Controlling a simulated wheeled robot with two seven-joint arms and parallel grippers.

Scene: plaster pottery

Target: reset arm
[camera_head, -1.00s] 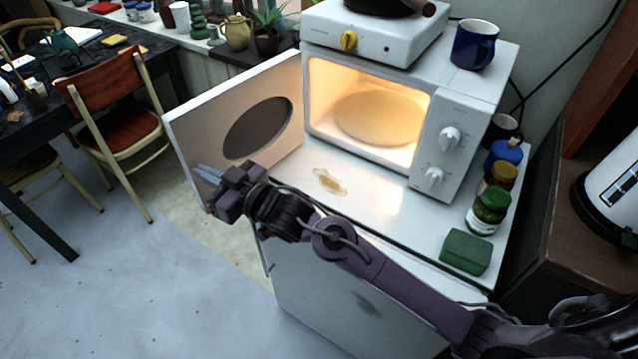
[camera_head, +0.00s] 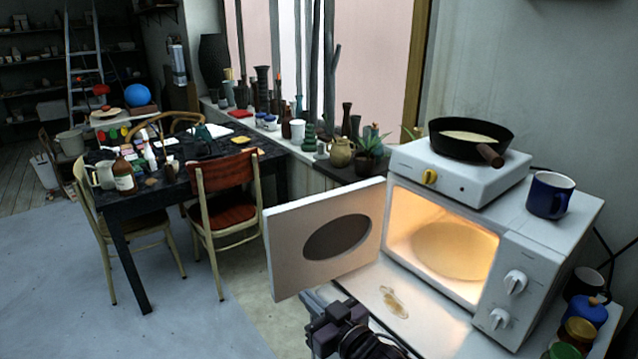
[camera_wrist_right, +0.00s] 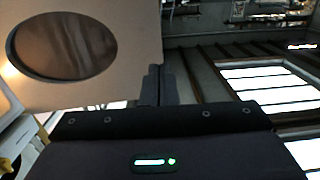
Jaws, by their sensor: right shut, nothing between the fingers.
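My right gripper (camera_head: 312,300) is at the bottom of the head view, in front of the lower part of the open microwave door (camera_head: 283,252). In the right wrist view its fingers (camera_wrist_right: 158,84) are together with nothing between them. The door (camera_wrist_right: 140,30) also shows there, left of and behind the fingers; I cannot tell whether they touch it. The white microwave (camera_head: 530,258) stands open, its inside lit, with a round plate (camera_head: 452,250) in it. My left gripper is not in view.
A hot plate (camera_head: 455,186) with a black pan (camera_head: 470,136) and a blue mug (camera_head: 550,195) are on the microwave. Jars (camera_head: 577,332) stand at its right. A brown stain (camera_head: 393,302) lies before it. A red chair (camera_head: 222,177) and dark table (camera_head: 140,208) are left; the floor between is free.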

